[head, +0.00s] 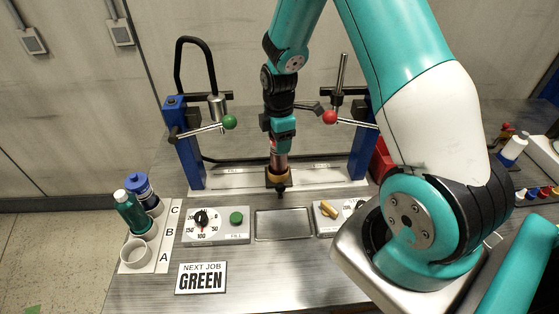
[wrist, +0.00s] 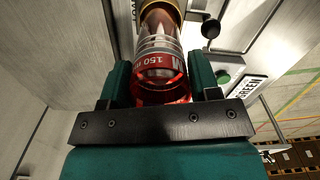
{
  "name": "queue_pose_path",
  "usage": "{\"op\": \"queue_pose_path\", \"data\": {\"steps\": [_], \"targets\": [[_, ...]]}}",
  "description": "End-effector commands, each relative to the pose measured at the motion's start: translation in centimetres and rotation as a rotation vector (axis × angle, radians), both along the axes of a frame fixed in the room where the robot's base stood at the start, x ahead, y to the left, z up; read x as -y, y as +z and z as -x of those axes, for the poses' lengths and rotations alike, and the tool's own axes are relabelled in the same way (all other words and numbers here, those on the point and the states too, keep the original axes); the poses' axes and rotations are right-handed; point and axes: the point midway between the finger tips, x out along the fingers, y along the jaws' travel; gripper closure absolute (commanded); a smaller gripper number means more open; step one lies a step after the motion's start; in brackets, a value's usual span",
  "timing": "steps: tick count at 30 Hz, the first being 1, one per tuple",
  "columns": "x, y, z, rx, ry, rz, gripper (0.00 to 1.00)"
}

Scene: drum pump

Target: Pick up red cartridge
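The red cartridge (wrist: 160,68) is a clear cylinder with a red band reading 150, upside down in the wrist view, and a brass collar. In the head view the cartridge (head: 279,160) hangs upright below my gripper (head: 282,142), with its brass collar and dark tip at the lower end. In the wrist view the fingers of my gripper (wrist: 161,80) lie against both sides of the cartridge, with no clear gap. The back end of the cartridge is hidden behind the gripper's palm.
Blue posts with a green-knobbed lever (head: 229,122) and a red-knobbed lever (head: 330,117) flank the gripper. A metal tray (head: 284,224) lies in front, between a dial panel with a green FILL button (head: 236,218) and a yellow-handled panel (head: 328,209). A sign (head: 201,278) reads NEXT JOB GREEN. Bottles (head: 131,212) stand left.

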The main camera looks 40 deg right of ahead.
Motion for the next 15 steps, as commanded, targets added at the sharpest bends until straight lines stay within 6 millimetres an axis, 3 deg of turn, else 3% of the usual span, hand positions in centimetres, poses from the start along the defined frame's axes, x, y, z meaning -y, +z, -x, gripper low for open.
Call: {"op": "queue_pose_path", "data": {"steps": [1,6,7,8,15], "targets": [[0.01,0.01,0.00,0.000,0.000,0.000,0.56],[0.03,0.02,0.01,0.000,0.000,0.000,0.93],[0.02,0.05,0.00,0.000,0.000,0.000,0.93],[0.03,0.05,0.00,0.000,0.000,0.000,1.00],[0.04,0.27,-0.03,0.001,-0.001,0.000,1.00]]}}
